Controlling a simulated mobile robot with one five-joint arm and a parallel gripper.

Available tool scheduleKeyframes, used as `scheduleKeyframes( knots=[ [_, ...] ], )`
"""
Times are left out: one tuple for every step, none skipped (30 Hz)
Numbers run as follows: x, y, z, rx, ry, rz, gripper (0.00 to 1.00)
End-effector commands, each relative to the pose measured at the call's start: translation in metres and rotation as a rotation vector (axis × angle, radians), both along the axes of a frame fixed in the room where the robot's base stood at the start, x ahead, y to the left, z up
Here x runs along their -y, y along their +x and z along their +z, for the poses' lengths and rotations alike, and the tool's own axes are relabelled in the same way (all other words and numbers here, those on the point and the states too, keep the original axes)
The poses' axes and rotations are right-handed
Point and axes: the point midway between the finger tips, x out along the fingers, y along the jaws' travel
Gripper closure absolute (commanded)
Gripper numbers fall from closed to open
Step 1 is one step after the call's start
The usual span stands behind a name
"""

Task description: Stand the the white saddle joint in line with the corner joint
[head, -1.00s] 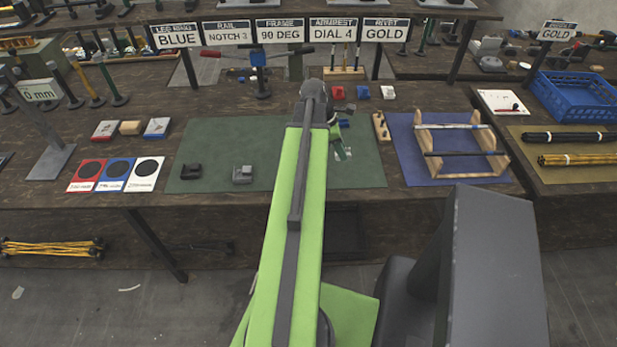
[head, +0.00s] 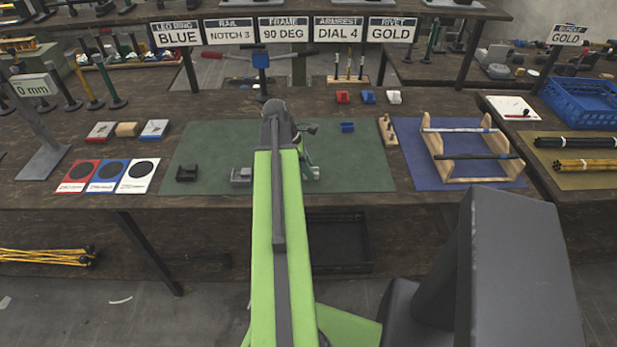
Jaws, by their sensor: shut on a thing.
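My gripper (head: 311,172) is low over the right half of the green mat, partly hidden behind my arm. It is shut on a small pale piece (head: 316,173), which looks like the white saddle joint, though little of it shows. A grey joint (head: 241,176) stands on the mat left of my arm, and a black joint (head: 187,173) stands further left. I cannot tell for sure which is the corner joint. A blue joint (head: 347,127) lies at the mat's back right, behind my gripper.
Red (head: 343,97), blue (head: 367,97) and white (head: 393,97) pieces stand behind the green mat (head: 220,140). A wooden pegged block (head: 387,130) and a rod rack on a blue mat (head: 408,150) are at right. Red, blue and white cards (head: 137,176) lie at left.

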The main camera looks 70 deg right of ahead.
Motion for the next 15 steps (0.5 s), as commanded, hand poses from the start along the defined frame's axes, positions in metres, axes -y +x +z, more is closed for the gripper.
scheduleKeyframes(
  knots=[
    [0.0001,-0.0002,-0.0188,0.0,0.0,0.0,1.0],
    [0.0001,-0.0003,-0.0222,0.0,0.0,0.0,1.0],
    [0.0001,-0.0003,-0.0237,0.0,0.0,0.0,1.0],
    [0.0001,-0.0003,-0.023,0.0,0.0,0.0,1.0],
    [0.0001,-0.0003,-0.0215,0.0,0.0,0.0,1.0],
    [0.0002,-0.0003,-0.0194,0.0,0.0,0.0,1.0],
    [0.0002,-0.0003,-0.0189,0.0,0.0,0.0,1.0],
    [0.0002,-0.0003,-0.0187,0.0,0.0,0.0,1.0],
    [0.0002,-0.0003,-0.0187,0.0,0.0,0.0,1.0],
    [0.0002,-0.0003,-0.0189,0.0,0.0,0.0,1.0],
    [0.0002,-0.0003,-0.0198,0.0,0.0,0.0,1.0],
    [0.0002,-0.0004,-0.0216,0.0,0.0,0.0,1.0],
    [0.0001,-0.0004,-0.0229,0.0,0.0,0.0,1.0],
    [0.0001,-0.0004,-0.024,0.0,0.0,0.0,1.0],
    [0.0002,-0.0004,-0.0219,0.0,0.0,0.0,0.63]
  ],
)
